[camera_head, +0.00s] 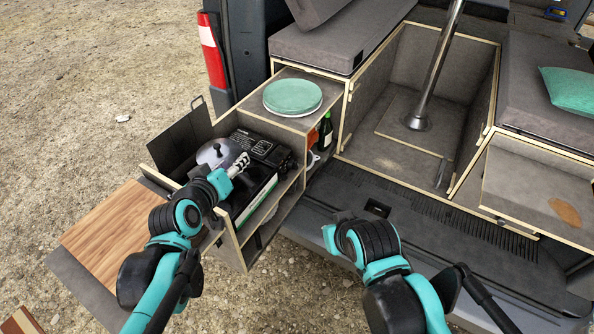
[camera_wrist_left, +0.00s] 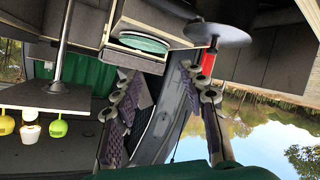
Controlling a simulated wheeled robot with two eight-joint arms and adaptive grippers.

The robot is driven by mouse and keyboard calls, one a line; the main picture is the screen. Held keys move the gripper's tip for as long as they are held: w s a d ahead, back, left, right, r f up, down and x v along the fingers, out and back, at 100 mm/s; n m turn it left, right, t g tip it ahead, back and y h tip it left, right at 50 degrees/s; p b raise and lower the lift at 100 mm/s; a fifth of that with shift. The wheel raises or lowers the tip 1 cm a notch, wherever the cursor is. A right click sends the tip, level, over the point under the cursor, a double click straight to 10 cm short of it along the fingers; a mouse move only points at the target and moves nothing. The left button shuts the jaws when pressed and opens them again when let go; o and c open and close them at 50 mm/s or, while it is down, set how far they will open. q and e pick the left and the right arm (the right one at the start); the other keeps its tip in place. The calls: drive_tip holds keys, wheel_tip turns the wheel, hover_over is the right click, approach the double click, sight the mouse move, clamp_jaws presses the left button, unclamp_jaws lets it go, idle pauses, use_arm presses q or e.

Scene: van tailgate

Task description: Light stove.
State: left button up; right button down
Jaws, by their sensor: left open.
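A dark flat unit (camera_head: 262,192) with a pale and green side, apparently the stove, sits in the pulled-out drawer box. A grey lidded pot (camera_head: 213,153) is at its left, partly hidden by my left arm. A black box with white markings (camera_head: 262,146) lies behind. My left gripper (camera_head: 240,164) is over the dark unit, near the pot. In the left wrist view its fingers (camera_wrist_left: 163,95) are spread apart with nothing between them. I cannot make out the stove's knob. My right arm is at lower right, with no gripper fingers visible.
A wooden board (camera_head: 112,228) lies left of the drawer. A green plate (camera_head: 293,95) sits on the cabinet top, and a bottle (camera_head: 325,132) stands in the cabinet. A metal pole (camera_head: 437,65) rises from the van floor. Gravel ground at left is mostly clear.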

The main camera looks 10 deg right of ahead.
sight(297, 168)
use_arm(q)
drive_tip(key=w+d+f+n+t+h+b, duration=0.1)
drive_tip(key=w+d+f+n+t+b, duration=0.15)
drive_tip(key=w+d+n+t, duration=0.85)
drive_tip(key=d+f+n+g+y, duration=0.3)
drive_tip(key=d+f, duration=0.2)
drive_tip(key=f, duration=0.7)
drive_tip(key=d+f+n+g+y, duration=0.25)
drive_tip(key=d+f+y, duration=0.2)
drive_tip(key=f, duration=0.75)
drive_tip(key=shift+n+t+h, duration=0.25)
drive_tip(key=shift+n+h, duration=0.2)
drive_tip(key=w+b, duration=0.2)
drive_tip(key=w, duration=0.4)
drive_tip(key=shift+d, duration=0.1)
drive_tip(key=shift+w, duration=0.55)
drive_tip(key=c, duration=0.8)
